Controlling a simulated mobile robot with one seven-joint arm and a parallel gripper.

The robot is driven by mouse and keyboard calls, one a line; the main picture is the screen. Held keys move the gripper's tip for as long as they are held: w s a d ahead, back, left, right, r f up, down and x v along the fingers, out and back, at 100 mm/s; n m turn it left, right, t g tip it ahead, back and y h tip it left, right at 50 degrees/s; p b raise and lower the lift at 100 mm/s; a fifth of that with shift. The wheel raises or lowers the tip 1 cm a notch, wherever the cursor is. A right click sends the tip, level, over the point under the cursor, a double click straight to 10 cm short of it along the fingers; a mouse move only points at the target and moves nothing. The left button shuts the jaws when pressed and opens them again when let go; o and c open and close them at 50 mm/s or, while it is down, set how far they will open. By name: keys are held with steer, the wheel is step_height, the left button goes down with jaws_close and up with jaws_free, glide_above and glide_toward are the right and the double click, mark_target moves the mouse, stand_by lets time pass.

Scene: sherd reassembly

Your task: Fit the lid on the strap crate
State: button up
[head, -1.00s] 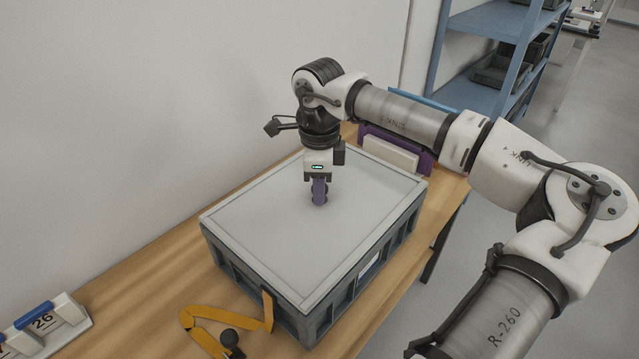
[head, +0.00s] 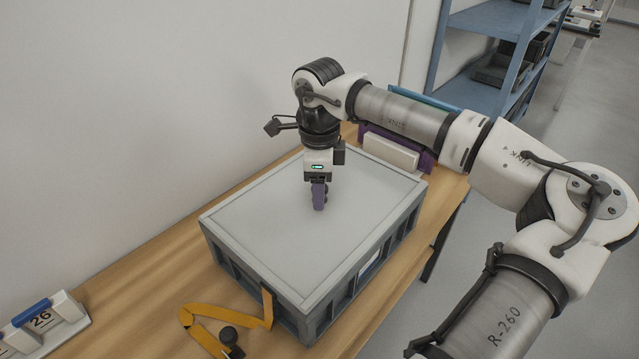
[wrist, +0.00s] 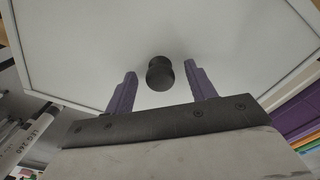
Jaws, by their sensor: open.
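The strap crate (head: 290,308) is a dark grey box with ribbed walls on the wooden table. The pale grey lid (head: 255,225) lies on top of it and covers the opening; its rim looks level with the crate's edges. My gripper (head: 319,205) is above the lid's middle, pointing down. In the wrist view my gripper (wrist: 158,84) is open, its two purple fingers apart on either side of a black knob (wrist: 160,73) on the lid (wrist: 90,50).
A black ball-like knob (head: 229,337) lies by the strap. A purple holder with a pale block (head: 391,152) stands behind the crate. A wall runs along the left.

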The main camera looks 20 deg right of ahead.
step_height(320, 180, up, 14)
steer(key=b, duration=0.1)
stand_by(0.4)
steer(key=shift+f, duration=0.15)
